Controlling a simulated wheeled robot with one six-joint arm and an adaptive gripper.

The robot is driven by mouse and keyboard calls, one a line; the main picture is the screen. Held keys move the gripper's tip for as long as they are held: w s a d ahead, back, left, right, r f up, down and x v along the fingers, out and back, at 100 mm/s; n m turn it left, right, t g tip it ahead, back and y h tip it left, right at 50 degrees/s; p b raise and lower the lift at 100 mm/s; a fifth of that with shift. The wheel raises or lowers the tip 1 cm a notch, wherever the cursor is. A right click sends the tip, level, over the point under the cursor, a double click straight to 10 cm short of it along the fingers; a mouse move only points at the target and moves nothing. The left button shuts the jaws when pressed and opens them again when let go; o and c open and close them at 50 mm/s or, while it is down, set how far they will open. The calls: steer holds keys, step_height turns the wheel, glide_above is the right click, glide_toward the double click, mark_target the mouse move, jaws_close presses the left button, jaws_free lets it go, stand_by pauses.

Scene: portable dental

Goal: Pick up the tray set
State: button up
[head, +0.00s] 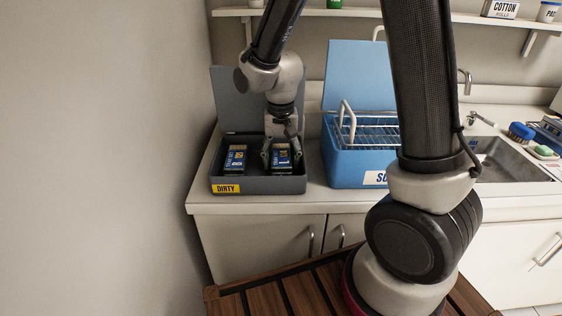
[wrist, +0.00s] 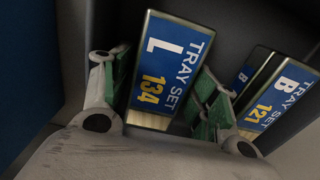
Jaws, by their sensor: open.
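A grey open box (head: 270,185) labelled DIRTY stands on the counter at the left in the head view. Two tray sets with blue labels lie in it side by side. The right one (head: 282,162) is under my gripper (head: 281,150). In the wrist view, the tray set marked L 134 (wrist: 165,65) lies between the green-padded fingers of my open gripper (wrist: 160,85). The tray set marked B 121 (wrist: 272,95) lies just beyond the right finger; it is the left one (head: 235,158) in the head view. I cannot tell whether either finger touches a set.
A blue box (head: 345,165) with a raised lid and a white wire rack (head: 368,130) stands right of the grey box. A sink (head: 500,160) is further right. The grey box's raised lid (head: 230,98) is behind my gripper. A wall shelf (head: 345,14) runs above.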

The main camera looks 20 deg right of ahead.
steer(key=shift+f, duration=0.2)
steer(key=c, duration=1)
